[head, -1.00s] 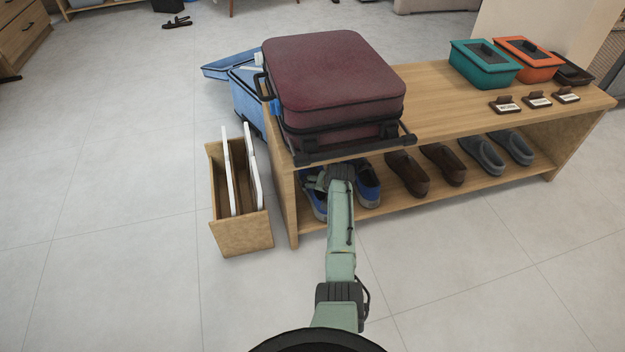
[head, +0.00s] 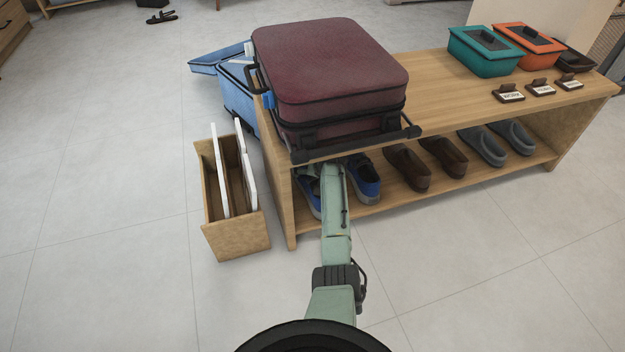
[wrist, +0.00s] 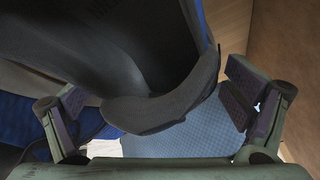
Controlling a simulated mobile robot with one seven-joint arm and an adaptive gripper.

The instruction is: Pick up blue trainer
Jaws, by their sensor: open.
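A pair of blue trainers stands on the lower shelf of the wooden bench; the left trainer (head: 312,202) and the right trainer (head: 366,188) show either side of my arm in the head view. My gripper (wrist: 160,112) is open. In the wrist view its fingers stand left and right of a shoe, with the dark grey collar (wrist: 165,105) and a light blue textured part (wrist: 185,138) between them. Whether the fingers touch it cannot be told. In the head view my gripper is mostly hidden under the bench top.
A maroon suitcase (head: 330,70) lies on the bench top (head: 440,88), overhanging my arm. Brown shoes (head: 408,168) and grey shoes (head: 482,147) stand to the right. A wooden holder with white panels (head: 240,236) stands left of the bench. Floor in front is clear.

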